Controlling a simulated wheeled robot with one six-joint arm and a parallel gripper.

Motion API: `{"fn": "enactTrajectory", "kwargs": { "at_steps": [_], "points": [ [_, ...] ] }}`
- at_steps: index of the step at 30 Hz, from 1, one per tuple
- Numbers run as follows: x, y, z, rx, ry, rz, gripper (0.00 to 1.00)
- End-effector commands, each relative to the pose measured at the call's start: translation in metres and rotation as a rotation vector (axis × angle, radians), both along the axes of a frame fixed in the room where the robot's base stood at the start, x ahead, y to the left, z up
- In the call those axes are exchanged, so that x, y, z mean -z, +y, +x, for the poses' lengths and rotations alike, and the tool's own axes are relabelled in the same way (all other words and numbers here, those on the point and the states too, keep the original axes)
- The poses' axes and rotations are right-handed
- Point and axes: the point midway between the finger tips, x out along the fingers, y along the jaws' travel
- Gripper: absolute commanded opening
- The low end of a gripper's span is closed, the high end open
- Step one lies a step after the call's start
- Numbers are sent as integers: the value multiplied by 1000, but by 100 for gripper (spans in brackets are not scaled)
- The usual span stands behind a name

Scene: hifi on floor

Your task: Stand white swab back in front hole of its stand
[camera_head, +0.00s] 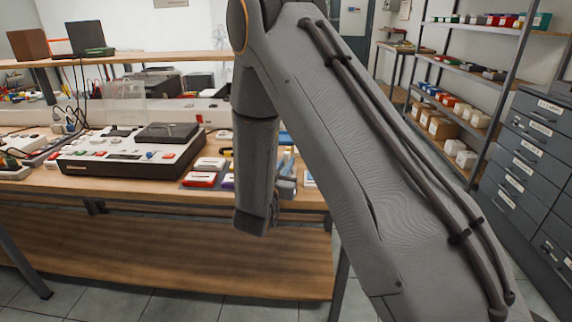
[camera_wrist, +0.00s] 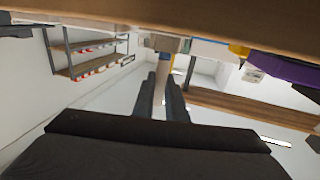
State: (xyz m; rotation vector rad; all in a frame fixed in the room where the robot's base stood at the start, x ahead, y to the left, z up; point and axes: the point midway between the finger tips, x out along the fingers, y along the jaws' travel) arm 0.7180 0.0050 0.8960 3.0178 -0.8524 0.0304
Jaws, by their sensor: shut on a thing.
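My gripper (camera_wrist: 162,82) shows in the wrist view, with its two dark fingers closed on a slim pale stick, the white swab (camera_wrist: 162,88). A blue band shows just beyond the fingertips, and I cannot tell whether it belongs to the swab or to something behind it. In the head view my arm hides most of the gripper and the swab, near the right end of the workbench (camera_head: 290,200). I cannot make out the stand or its front hole in either view.
A console with coloured buttons (camera_head: 130,148) stands on the bench left of my arm. Small red and white boxes (camera_head: 205,172) lie between them. A purple thing (camera_wrist: 285,68) is close by in the wrist view. Shelves (camera_head: 475,75) and drawers (camera_head: 530,150) stand at right.

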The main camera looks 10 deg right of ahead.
Motion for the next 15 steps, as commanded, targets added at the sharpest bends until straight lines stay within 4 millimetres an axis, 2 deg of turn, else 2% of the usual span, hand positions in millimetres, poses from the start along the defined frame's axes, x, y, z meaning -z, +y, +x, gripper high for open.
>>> {"fn": "enactTrajectory", "kwargs": {
  "at_steps": [15],
  "points": [
    [6,0,0,0,0,0,0]
  ]
}}
